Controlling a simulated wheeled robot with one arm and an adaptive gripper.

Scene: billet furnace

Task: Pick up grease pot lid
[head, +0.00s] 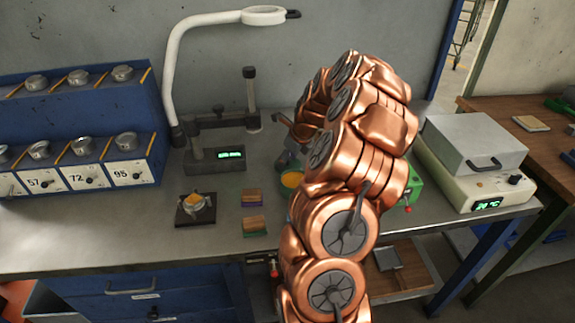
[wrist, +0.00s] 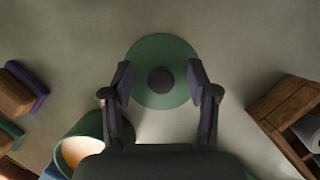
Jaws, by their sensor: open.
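The grease pot lid (wrist: 162,50) is a flat green disc with a dark round knob (wrist: 160,80) in the middle. It lies on the grey bench top in the wrist view. My gripper (wrist: 160,66) is open above it, with one finger on each side of the knob and nothing held. Whether the fingers touch the lid I cannot tell. The open green grease pot (wrist: 92,125), with yellow grease inside, stands at the lower left of the wrist view; the pot's yellow contents also show in the head view (head: 291,179). In the head view my copper arm hides the lid and fingers.
Two blocks with coloured bases (head: 252,197) (head: 254,226) lie left of the pot. A wooden box (wrist: 285,112) stands right of the lid in the wrist view. A hardness-style stand with green display (head: 215,158) and a heater box (head: 474,145) flank my arm.

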